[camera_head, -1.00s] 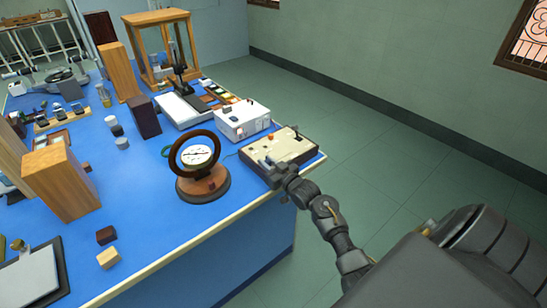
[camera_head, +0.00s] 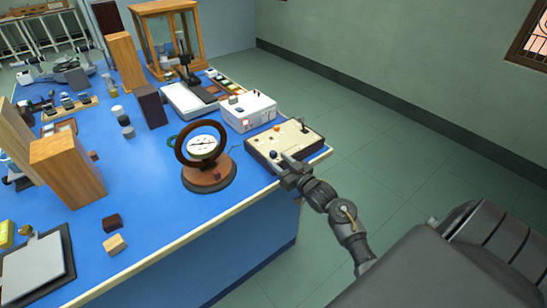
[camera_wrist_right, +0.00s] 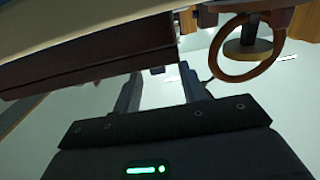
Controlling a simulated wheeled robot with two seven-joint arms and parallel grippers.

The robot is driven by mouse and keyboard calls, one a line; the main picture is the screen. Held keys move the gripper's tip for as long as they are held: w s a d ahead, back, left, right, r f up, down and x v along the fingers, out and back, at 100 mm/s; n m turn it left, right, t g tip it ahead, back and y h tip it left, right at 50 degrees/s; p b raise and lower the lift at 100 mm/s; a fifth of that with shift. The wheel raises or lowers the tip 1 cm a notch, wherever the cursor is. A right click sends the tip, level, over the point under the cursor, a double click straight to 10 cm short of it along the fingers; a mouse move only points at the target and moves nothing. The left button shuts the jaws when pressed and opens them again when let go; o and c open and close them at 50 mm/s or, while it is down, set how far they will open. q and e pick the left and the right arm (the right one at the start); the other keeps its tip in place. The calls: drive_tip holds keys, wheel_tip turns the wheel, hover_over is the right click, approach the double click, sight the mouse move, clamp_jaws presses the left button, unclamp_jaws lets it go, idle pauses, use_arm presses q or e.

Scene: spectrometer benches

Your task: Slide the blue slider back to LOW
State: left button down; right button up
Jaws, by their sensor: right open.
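The control box (camera_head: 262,141) has a cream top and dark sides and sits at the right corner of the blue bench. A dark blue knob (camera_head: 273,154), which looks like the blue slider, shows near its front left edge. The slider's scale and LOW mark are too small to read. My right gripper (camera_head: 283,160) is at the box's front edge, just right of the blue knob; I cannot tell whether they touch. In the right wrist view its two fingers (camera_wrist_right: 160,88) are apart with nothing between them, beside the box's dark side (camera_wrist_right: 95,70). My left gripper is not in view.
A ring instrument on a round wooden base (camera_head: 208,176) stands left of the box. A white box (camera_head: 248,112) stands behind it. An orange knob (camera_head: 277,128) and a black lever (camera_head: 304,128) stand on the control box. The floor to the right is clear.

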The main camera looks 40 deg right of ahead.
drive_tip(key=s, duration=0.6)
drive_tip(key=shift+d+b, duration=0.15)
drive_tip(key=shift+b, duration=0.15)
drive_tip(key=s+a+f+g, duration=0.3)
drive_tip(key=s+f, duration=0.2)
drive_tip(key=f, duration=0.7)
drive_tip(key=s+a+f+g, duration=0.2)
drive_tip(key=s+f+g, duration=0.15)
drive_tip(key=f, duration=0.85)
drive_tip(key=s+a+f+g, duration=0.25)
drive_tip(key=s+f, duration=0.35)
drive_tip(key=f, duration=0.6)
drive_tip(key=s+a+f+g, duration=0.2)
drive_tip(key=s+f, duration=0.3)
drive_tip(key=s, duration=0.5)
drive_tip(key=s+a+f+n+g, duration=0.1)
drive_tip(key=s+f, duration=0.4)
drive_tip(key=s, duration=0.6)
drive_tip(key=s+a+f+g+h, duration=0.1)
drive_tip(key=s+a+f+g, duration=0.2)
drive_tip(key=s, duration=0.7)
wheel_tip(320, 180, down, 3)
drive_tip(key=shift+s+r+n+g, duration=0.15)
drive_tip(key=shift+n+g, duration=0.25)
drive_tip(key=shift+g, duration=0.6)
